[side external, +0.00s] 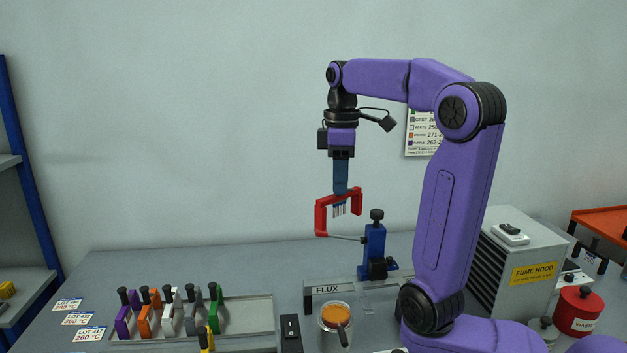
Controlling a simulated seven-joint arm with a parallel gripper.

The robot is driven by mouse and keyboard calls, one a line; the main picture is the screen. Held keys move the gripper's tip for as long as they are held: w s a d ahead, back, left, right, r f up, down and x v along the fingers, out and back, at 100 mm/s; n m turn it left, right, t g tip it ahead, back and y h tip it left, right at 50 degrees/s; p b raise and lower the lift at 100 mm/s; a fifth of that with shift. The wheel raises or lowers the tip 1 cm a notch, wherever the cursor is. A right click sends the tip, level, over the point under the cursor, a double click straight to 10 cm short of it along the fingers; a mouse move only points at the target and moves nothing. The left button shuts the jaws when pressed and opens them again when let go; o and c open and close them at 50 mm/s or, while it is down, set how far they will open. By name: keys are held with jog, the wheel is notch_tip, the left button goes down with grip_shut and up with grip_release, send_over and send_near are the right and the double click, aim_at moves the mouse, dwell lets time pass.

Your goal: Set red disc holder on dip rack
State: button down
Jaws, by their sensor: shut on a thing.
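My gripper (340,188) points straight down with its blue fingers shut on the top of the red disc holder (320,217). The holder is a red C-shaped frame, held upright in the air above the bench, with several thin pale pieces hanging below the fingers inside it. A blue stand (374,243) with black knobs is just to the lower right. A thin rod runs left from it to near the holder's lower end; I cannot tell whether they touch. No part is labelled as the dip rack, so I cannot tell if this stand is it.
A tray (262,316) at left holds purple, orange, white, grey and green holders; a yellow one (205,338) stands in front. The fume hood (530,262) is right.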

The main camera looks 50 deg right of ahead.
jog(key=s+d+m, duration=0.5)
jog(key=s+m, duration=0.1)
jog(key=s, duration=0.5)
notch_tip(320, 180, down, 18)
jog(key=shift+a+r, duration=0.15)
jog(key=shift+a, duration=0.1)
jog(key=shift+f, duration=0.4)
dwell(1.3)
jog(key=shift+c, duration=1.7)
grip_release()
notch_tip(320, 180, up, 7)
